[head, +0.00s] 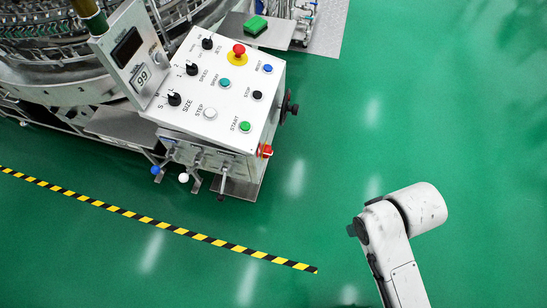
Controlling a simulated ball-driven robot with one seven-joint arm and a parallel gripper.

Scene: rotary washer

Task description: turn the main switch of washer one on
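The washer's white control box (221,85) stands at the upper left of the head view. My arm shows at the lower right, well apart from the box, with open floor between. My gripper is not in view.
A red emergency stop (239,50), several buttons and black selector knobs cover the panel. A black handwheel (290,108) sticks out on its right. Levers with blue (155,170) and white balls project in front. Striped floor tape (160,223) runs in front; the green floor right is clear.

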